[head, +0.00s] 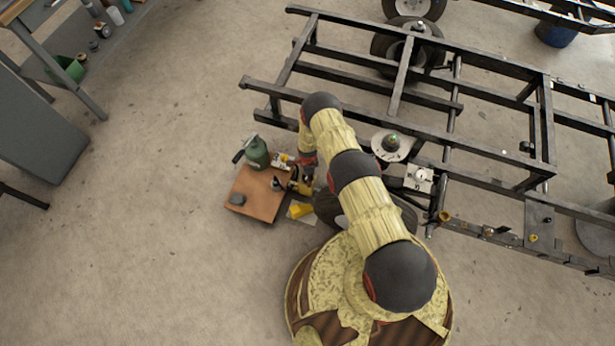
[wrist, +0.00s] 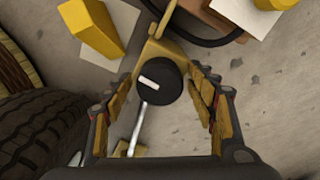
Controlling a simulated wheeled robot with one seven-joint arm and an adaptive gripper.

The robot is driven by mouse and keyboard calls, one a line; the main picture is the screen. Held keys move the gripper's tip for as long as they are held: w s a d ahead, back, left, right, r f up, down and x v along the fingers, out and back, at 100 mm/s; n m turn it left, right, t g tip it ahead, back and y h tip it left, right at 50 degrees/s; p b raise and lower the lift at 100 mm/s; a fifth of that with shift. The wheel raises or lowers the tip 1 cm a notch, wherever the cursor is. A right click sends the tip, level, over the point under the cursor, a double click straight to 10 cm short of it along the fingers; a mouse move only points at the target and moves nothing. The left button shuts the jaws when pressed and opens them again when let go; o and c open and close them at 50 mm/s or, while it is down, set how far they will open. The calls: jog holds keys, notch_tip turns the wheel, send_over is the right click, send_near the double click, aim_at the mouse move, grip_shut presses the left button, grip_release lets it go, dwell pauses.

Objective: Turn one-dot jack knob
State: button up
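A black round knob (wrist: 166,96) with one white bar mark sits on a yellow bracket (wrist: 157,53) in the wrist view. A pale metal rod (wrist: 138,128) runs from below it toward the bottom. I cannot make out a dot on the knob. My gripper (wrist: 160,82) is open, with one finger on each side of the knob and gaps visible on both sides. In the head view my gripper (head: 306,178) is small and partly hidden beside the brown board; the knob is too small to tell there.
A tyre (wrist: 40,140) is close on the left in the wrist view, and a yellow block (wrist: 90,28) lies on a pale sheet. A dark metal frame (head: 440,130) stands to the right.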

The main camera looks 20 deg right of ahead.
jog(key=c, duration=1)
jog(key=shift+n, duration=0.3)
